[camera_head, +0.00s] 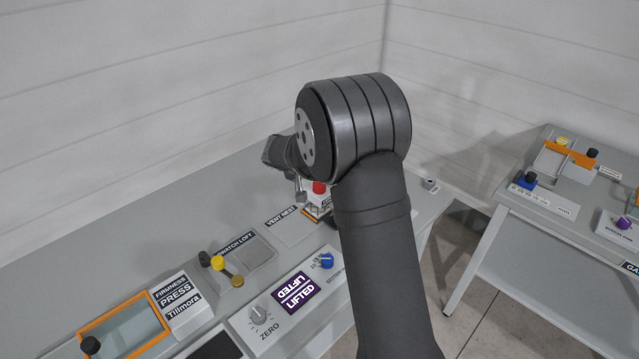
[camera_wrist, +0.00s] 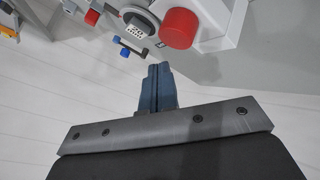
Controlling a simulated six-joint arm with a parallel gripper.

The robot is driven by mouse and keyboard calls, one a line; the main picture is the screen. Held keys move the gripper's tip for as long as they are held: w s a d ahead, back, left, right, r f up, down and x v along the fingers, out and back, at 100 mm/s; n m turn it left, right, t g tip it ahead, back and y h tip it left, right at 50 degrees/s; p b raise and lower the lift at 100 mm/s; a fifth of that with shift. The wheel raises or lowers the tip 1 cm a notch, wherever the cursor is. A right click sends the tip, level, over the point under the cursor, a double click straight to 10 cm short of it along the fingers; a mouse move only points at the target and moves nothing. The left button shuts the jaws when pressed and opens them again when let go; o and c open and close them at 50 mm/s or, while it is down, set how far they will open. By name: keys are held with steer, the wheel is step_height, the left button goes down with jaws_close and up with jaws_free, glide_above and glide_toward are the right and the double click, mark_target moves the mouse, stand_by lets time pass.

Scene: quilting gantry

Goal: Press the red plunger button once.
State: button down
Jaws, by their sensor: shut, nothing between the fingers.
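The red plunger button (camera_head: 319,187) stands on a small white box (camera_head: 316,203) on the grey bench, just left of my arm in the head view. In the wrist view the red button (camera_wrist: 179,28) is a large red cylinder beside a white housing, just beyond and slightly right of my fingertips. My gripper (camera_wrist: 159,67) is shut and empty, with its blue-grey fingers together. In the head view my gripper (camera_head: 300,196) hangs close to the left of the button, partly hidden by my wrist. Whether it touches the button cannot be told.
The bench holds a panel with a blue knob (camera_head: 326,261), a "LIFTED" display (camera_head: 297,293), a ZERO dial (camera_head: 258,313), a yellow-knobbed lever (camera_head: 217,263) and an orange-framed tray (camera_head: 83,328). A second bench (camera_head: 480,263) stands at right. White walls are behind.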

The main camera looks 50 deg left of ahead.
steer(key=shift+f, duration=0.6)
steer(key=shift+f, duration=0.1)
stand_by(1.6)
steer(key=shift+f, duration=0.35)
steer(key=shift+f, duration=1)
stand_by(1.0)
steer(key=shift+r, duration=1.4)
steer(key=shift+r, duration=2.55)
steer(key=shift+f, duration=0.1)
